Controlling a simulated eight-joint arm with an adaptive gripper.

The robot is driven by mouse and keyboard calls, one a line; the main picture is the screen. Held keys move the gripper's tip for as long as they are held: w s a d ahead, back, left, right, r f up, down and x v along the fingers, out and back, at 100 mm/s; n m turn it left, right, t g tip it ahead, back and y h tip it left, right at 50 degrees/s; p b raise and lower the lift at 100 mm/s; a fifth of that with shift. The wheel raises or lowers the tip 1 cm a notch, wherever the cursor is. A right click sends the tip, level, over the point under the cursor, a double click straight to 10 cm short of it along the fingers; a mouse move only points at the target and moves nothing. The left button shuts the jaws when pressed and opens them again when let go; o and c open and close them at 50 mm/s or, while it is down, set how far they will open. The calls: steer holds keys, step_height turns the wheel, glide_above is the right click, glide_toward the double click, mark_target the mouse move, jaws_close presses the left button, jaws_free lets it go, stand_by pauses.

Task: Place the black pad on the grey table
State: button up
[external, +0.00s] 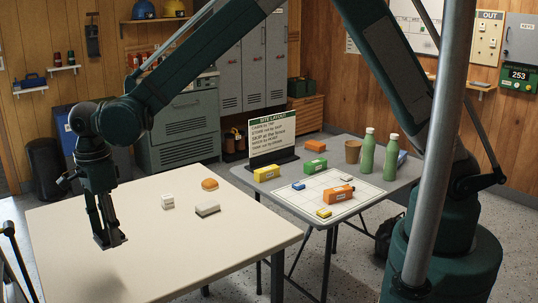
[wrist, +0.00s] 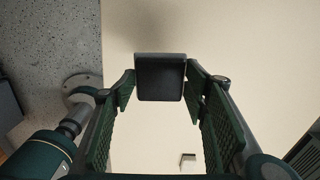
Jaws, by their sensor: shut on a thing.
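The black pad (wrist: 160,78) is between the fingers of my gripper (wrist: 160,92) in the wrist view, held at the fingertips. In the external view my gripper (external: 109,240) points down above the left part of the cream table (external: 75,225), shut on the pad; the pad itself is hard to tell from the dark fingers there. The gap between pad and tabletop is hard to judge. The grey table (external: 240,172) stands to the right and farther back, apart from my gripper.
The cream table also bears a white box (external: 168,202), a pale block (external: 207,209) and an orange-brown bun-like thing (external: 210,184). The grey table holds a sign (external: 272,140), a white sheet (external: 290,193) with coloured blocks, green bottles (external: 366,152) and a brown cup (external: 353,151).

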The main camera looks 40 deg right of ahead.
step_height(320, 180, up, 16)
steer(key=w+d+m, duration=0.5)
steer(key=w+d, duration=2.1)
steer(key=d, duration=0.3)
steer(key=w+d+m, duration=0.2)
steer(key=w+d, duration=0.1)
steer(key=d, duration=0.8)
steer(key=w+d+m, duration=0.1)
steer(key=w+d, duration=0.3)
steer(key=d, duration=0.8)
steer(key=w+d+m, duration=0.2)
steer(key=w+d, duration=0.1)
steer(key=d, duration=0.8)
steer(key=s+d+m, duration=0.2)
steer(key=d, duration=1.6)
steer(key=s+d+m, duration=0.2)
steer(key=d+m, duration=0.1)
steer(key=d, duration=1.5)
steer(key=s+d+m, duration=0.1)
steer(key=s+d, duration=0.5)
steer(key=d, duration=0.5)
steer(key=s+d+m+b, duration=0.1)
steer(key=s+d+m, duration=0.1)
steer(key=s+d, duration=0.65)
steer(key=s+d+m, duration=0.1)
steer(key=s+d, duration=0.3)
steer(key=d, duration=0.9)
step_height(320, 180, down, 18)
steer(key=shift+w+a, duration=0.25)
